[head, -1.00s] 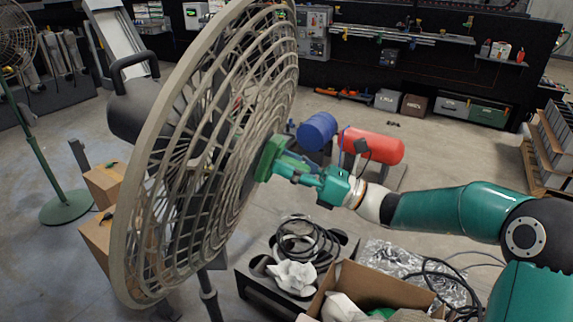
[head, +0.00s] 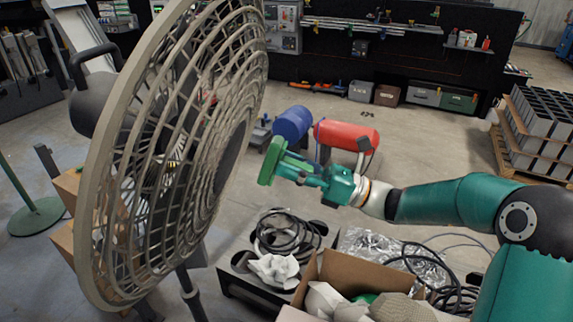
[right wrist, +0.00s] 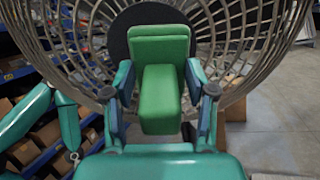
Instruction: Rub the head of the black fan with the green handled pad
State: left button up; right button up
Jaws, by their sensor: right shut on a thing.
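The fan (head: 93,225) stands at the left of the head view, with a beige-grey wire guard and a black motor housing (head: 95,108) behind it. Its front faces right, and a dark disc marks its centre (right wrist: 118,45) in the right wrist view. My right gripper (head: 290,168) is shut on the handle of the green pad (head: 268,161). The pad's flat face points at the guard, with a visible gap between them in the head view. In the right wrist view the pad (right wrist: 160,48) overlaps the fan's centre. My left gripper does not show.
Below my right arm are an open cardboard box (head: 350,270) and a black crate with coiled cable (head: 285,236). A blue cylinder (head: 293,123) and a red tank (head: 345,135) lie on the floor behind. A green stand base (head: 35,217) is at the left.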

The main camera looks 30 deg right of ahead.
aim_at(306, 171)
jog(key=shift+d, duration=0.1)
jog(key=shift+v, duration=1.45)
jog(key=shift+f, duration=0.1)
